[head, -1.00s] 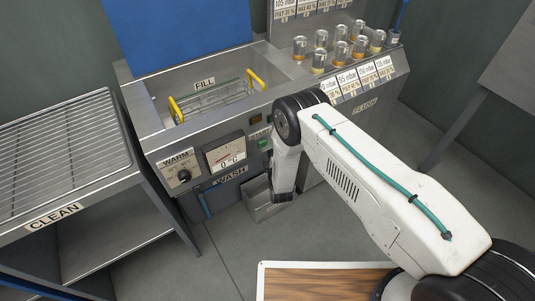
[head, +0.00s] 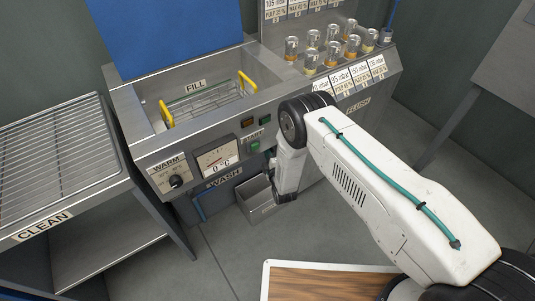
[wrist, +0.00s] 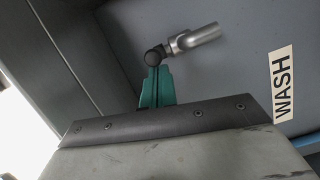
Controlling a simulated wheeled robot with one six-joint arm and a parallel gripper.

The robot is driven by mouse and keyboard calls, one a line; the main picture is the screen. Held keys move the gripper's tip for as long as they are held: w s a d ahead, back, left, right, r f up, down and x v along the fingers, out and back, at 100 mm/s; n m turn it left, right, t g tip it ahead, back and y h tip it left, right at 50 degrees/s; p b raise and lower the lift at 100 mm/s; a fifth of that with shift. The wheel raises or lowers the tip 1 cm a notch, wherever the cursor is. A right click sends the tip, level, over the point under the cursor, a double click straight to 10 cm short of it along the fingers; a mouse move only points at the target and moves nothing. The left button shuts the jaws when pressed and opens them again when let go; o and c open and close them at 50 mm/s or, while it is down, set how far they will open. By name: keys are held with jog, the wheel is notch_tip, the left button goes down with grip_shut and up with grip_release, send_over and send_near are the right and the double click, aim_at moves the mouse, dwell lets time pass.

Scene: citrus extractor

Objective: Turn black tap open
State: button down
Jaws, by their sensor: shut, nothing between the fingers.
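The black tap (wrist: 155,57) shows in the wrist view as a round black piece with a bare metal tube pointing right, against a grey panel. My gripper (wrist: 157,72) has teal fingers, shut together with nothing between them. In the wrist view the fingertips overlap the lower edge of the black piece; I cannot tell whether they touch it. In the head view the tap and fingers are hidden behind my arm, which reaches down in front of the washing machine (head: 150,150).
A WASH label (wrist: 284,85) is right of the tap. The machine front has a WARM knob (head: 176,181), a gauge (head: 217,158) and a small metal bin (head: 262,203). A CLEAN rack (head: 50,165) stands left. Several jars (head: 333,50) stand on top. A wooden-topped surface (head: 325,283) is in front.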

jog(key=shift+w+d, duration=0.15)
jog(key=shift+d, duration=0.25)
jog(key=s+r, duration=0.1)
jog(key=s, duration=1)
jog(key=shift+s+d+r, duration=0.15)
jog(key=shift+s+d, duration=0.15)
jog(key=shift+s, duration=0.1)
